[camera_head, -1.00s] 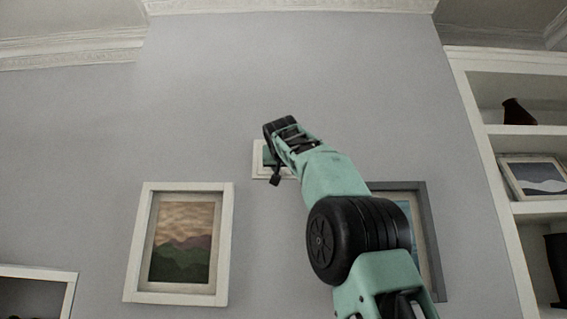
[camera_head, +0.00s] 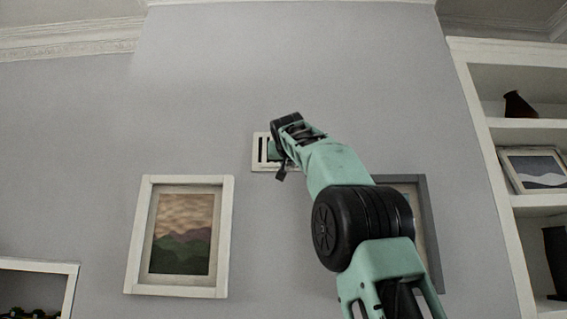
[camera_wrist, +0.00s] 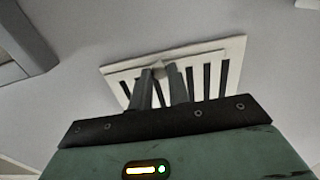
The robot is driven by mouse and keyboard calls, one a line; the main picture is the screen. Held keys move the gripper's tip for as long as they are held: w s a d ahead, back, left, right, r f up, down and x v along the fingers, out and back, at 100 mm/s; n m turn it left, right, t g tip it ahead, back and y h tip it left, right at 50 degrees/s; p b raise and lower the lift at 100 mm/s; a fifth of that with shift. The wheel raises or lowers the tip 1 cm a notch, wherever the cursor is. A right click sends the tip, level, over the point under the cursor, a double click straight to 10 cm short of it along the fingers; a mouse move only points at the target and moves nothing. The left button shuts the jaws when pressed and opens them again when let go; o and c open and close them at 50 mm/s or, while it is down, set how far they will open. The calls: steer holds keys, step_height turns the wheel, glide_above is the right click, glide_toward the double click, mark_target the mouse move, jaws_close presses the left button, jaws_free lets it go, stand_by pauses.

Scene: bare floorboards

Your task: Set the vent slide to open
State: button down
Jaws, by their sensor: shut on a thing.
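The vent (camera_head: 258,153) is a white framed plate high on the grey wall, mostly hidden behind my arm in the head view. In the wrist view the vent plate (camera_wrist: 233,50) shows several dark open slots side by side. The knob is mostly hidden between the fingertips. In the head view a dark slot shows at the vent's left part, beside a green piece.
A white-framed landscape picture (camera_head: 182,236) hangs below left of the vent. A grey-framed picture (camera_head: 432,240) hangs behind my arm at the lower right. White shelves (camera_head: 520,135) with a dark vase stand at the right. The wall above the vent is bare.

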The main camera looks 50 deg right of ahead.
steer(key=shift+s+d, duration=0.1)
steer(key=shift+s, duration=0.05)
steer(key=c, duration=1.3)
jaws_free()
steer(key=shift+s+d, duration=0.15)
steer(key=shift+c, duration=0.2)
steer(key=shift+a, duration=0.3)
steer(key=b+v, duration=0.7)
steer(key=v, duration=1)
